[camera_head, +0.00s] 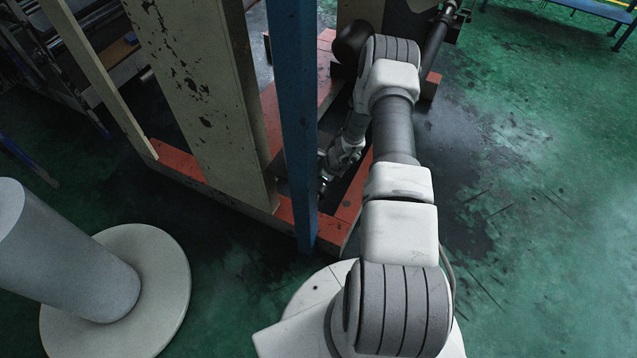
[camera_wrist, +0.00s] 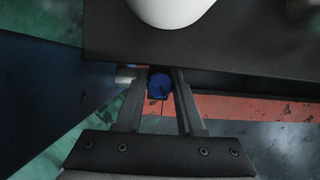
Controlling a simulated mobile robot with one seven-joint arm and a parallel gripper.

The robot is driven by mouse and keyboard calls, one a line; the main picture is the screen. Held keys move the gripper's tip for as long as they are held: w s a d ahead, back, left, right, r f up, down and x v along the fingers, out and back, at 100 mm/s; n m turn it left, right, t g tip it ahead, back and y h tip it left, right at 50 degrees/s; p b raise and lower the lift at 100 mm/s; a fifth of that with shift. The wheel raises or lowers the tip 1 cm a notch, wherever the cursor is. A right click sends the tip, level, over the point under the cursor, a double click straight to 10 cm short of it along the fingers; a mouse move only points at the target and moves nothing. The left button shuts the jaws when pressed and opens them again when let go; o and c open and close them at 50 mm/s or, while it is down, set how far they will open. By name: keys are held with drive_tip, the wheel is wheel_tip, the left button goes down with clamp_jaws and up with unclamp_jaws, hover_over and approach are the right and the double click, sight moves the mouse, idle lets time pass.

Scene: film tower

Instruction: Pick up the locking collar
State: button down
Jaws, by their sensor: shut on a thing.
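The locking collar is a small round blue piece (camera_wrist: 160,85) between my fingertips in the wrist view. My gripper (camera_wrist: 158,84) is shut on it, with one finger at each side. The collar sits at the lower edge of a dark plate (camera_wrist: 230,48), and I cannot tell whether it touches that plate. In the head view my wrist reaches down beside the blue post, and neither the collar nor my fingertips can be made out there.
A blue upright post (camera_head: 296,120) stands close left of my wrist. Behind it is a worn beige column (camera_head: 195,90) on a red base frame (camera_head: 185,160). A short pale metal pin (camera_wrist: 126,74) shows left of my fingers. Green floor (camera_head: 540,200) is open on the right.

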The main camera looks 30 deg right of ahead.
drive_tip(key=shift+w+d+r, duration=0.1)
drive_tip(key=shift+w+d, duration=0.15)
drive_tip(key=w+d, duration=1)
drive_tip(key=d, duration=0.3)
drive_tip(key=shift+w+d+b, duration=0.3)
drive_tip(key=shift+b, duration=0.1)
